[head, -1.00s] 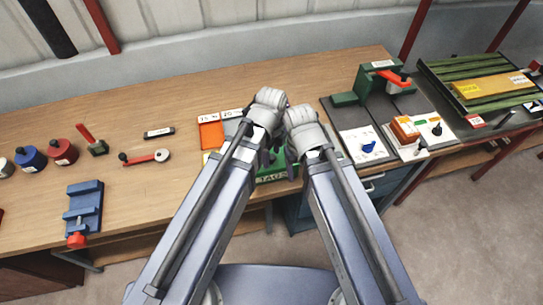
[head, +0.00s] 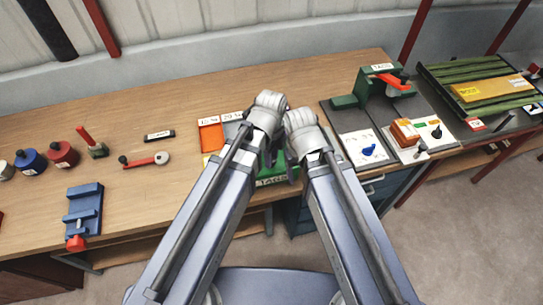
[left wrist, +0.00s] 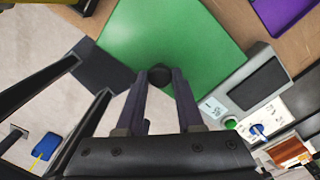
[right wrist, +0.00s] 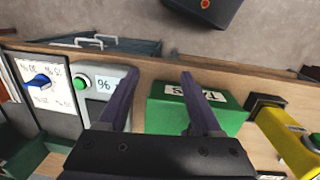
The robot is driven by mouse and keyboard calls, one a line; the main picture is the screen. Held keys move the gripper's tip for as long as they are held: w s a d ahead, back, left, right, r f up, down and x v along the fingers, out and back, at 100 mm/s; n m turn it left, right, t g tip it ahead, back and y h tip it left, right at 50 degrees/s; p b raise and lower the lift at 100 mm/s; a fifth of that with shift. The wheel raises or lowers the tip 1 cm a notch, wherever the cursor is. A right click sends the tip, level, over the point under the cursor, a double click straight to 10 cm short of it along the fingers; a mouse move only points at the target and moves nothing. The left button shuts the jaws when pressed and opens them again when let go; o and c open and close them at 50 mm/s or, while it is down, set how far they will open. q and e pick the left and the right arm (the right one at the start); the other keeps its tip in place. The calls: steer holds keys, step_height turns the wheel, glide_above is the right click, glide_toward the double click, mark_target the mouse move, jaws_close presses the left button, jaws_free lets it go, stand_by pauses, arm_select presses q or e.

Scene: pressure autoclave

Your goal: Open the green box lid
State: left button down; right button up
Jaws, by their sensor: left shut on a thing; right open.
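The green box (head: 272,181) sits near the front edge of the bench, largely hidden behind my arms in the head view. Its labelled front shows in the right wrist view (right wrist: 225,106). Its flat green lid (left wrist: 185,40) fills the middle of the left wrist view, with a black knob (left wrist: 160,73) on it. My left gripper (left wrist: 160,82) is shut on that knob. My right gripper (right wrist: 156,84) is open and empty, beside the box, with one finger overlapping it in view. I cannot tell whether the lid is raised.
A grey unit with a green button (right wrist: 81,83) stands close beside the box. An orange tray (head: 210,136) lies behind it to the left. A blue vise (head: 84,210) and red-handled tools are further left.

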stand_by(0.8)
arm_select(q)
steer(key=w+r+g, duration=0.1)
steer(key=w+r+g+h+p, duration=0.1)
steer(key=shift+w+a+r+g+p, duration=0.2)
steer(key=shift+w+g+p, duration=0.1)
steer(key=shift+g, duration=0.1)
steer(key=shift+w+a+r+g, duration=0.2)
steer(key=shift+w+r+g, duration=0.2)
steer(key=shift+g, duration=0.5)
steer(key=shift+a+r+g+h+b, duration=0.15)
steer(key=shift+r+g+h+b, duration=0.15)
steer(key=shift+g+h, duration=0.15)
steer(key=c, duration=0.5)
jaws_free()
steer(key=shift+c, duration=0.2)
steer(key=shift+r, duration=0.1)
